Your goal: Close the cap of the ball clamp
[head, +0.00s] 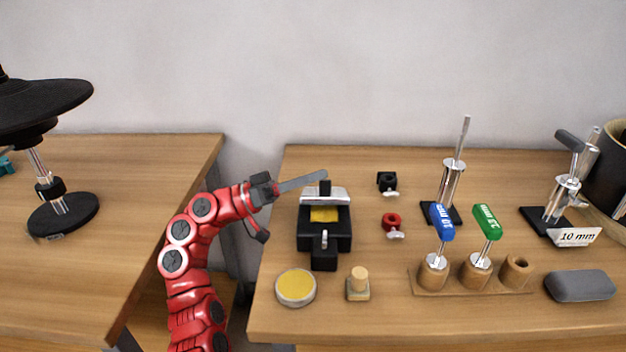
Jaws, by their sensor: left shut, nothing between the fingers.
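A black clamp-like device (311,243), which I take to be the ball clamp, stands near the left side of the right-hand table. It has a yellow pad (324,215) in its middle, a pale metal piece (337,196) across its back and a small metal pin at its front. My left gripper (317,178) comes in from the left. Its long grey fingers are shut and reach over the back of the device. I cannot tell whether they touch it. No ball can be made out, and the cap's position is unclear. My right gripper is not in view.
In front are a round yellow-topped disc (296,287) and a small wooden peg block (358,285). To the right are small black (386,181) and red (391,221) collars, a wooden tool holder (450,284) and metal stands. A gap separates the two tables.

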